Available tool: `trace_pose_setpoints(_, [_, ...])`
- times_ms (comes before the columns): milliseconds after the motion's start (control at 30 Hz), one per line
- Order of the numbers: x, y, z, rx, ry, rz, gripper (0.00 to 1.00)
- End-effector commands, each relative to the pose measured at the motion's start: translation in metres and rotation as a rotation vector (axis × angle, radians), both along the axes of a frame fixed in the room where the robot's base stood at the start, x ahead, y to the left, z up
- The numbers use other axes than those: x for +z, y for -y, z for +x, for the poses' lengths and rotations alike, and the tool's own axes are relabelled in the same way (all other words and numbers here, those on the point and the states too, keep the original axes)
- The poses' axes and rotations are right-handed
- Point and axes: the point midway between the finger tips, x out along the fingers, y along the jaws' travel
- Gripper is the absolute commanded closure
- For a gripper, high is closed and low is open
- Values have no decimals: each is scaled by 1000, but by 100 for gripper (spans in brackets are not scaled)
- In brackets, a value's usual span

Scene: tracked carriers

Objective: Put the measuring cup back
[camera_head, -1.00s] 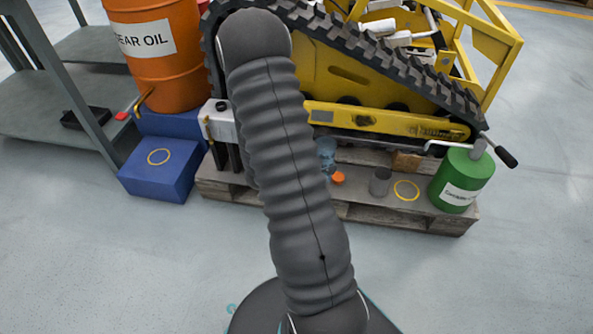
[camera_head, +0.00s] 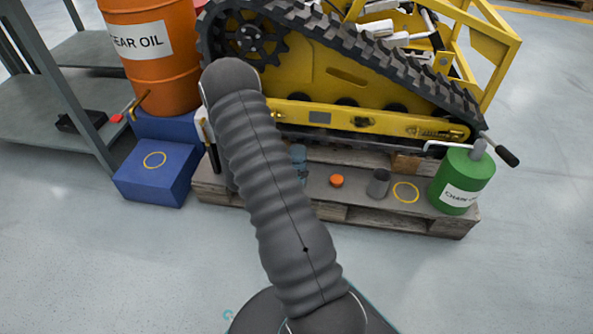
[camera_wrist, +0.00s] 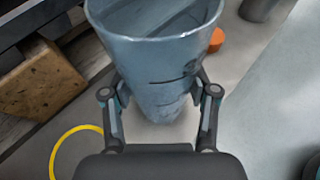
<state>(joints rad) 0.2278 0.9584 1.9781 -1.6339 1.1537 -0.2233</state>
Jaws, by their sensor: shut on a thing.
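The measuring cup (camera_wrist: 165,75) is a bluish, see-through tapered cup with dark marks, upright in the wrist view. My gripper (camera_wrist: 160,98) is shut on it, one finger on each side. Its base is close over the grey pallet top; I cannot tell if it touches. A yellow ring (camera_wrist: 55,150) is marked on the surface left of the cup in the wrist view.
On the pallet (camera_head: 345,216) are an orange cap (camera_head: 336,181), a grey cup (camera_head: 378,184) and a green can (camera_head: 462,180). The yellow tracked carrier (camera_head: 300,75) stands behind. A wooden block (camera_wrist: 40,82) is left of the cup. A blue box (camera_head: 155,180) with a yellow ring stands left.

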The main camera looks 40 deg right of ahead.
Motion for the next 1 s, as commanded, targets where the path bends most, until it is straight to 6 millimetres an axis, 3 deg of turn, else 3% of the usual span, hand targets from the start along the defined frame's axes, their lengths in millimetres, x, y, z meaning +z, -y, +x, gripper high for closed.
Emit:
trace_pose_setpoints(400, [-7,0,0,0,0,0,87])
trace_pose_setpoints(433, [-7,0,0,0,1,0,36])
trace_pose_setpoints(500, [-6,0,0,0,1,0,19])
trace_pose_setpoints(900, [-3,0,0,0,2,0,17])
trace_pose_setpoints(1000, [2,-9,2,2,2,0,17])
